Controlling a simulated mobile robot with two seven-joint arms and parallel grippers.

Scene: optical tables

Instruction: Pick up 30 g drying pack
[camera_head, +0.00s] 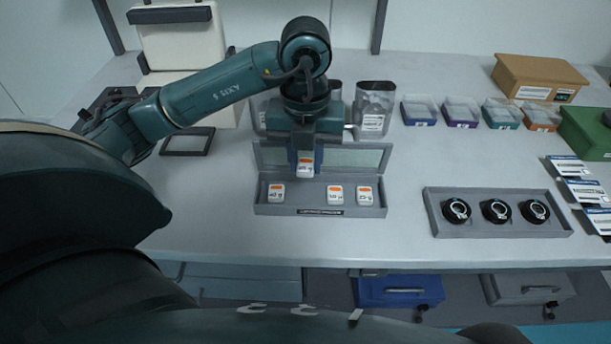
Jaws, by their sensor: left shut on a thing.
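The held pack is raised above the case floor, in front of the lid. Three similar packs stand in the case: one at the left (277,194), and two to the right, the nearer one (335,196) and the far right one (365,196). A gap lies below the held pack. The print on the packs is too small to read surely. My right gripper is not in view.
Silvery bags (374,108) stand behind the case. A grey tray (500,231) with three black round parts lies to the right. Several clear-lidded boxes (460,112) and a cardboard box (540,78) stand at the back right. The table in front of the case is clear.

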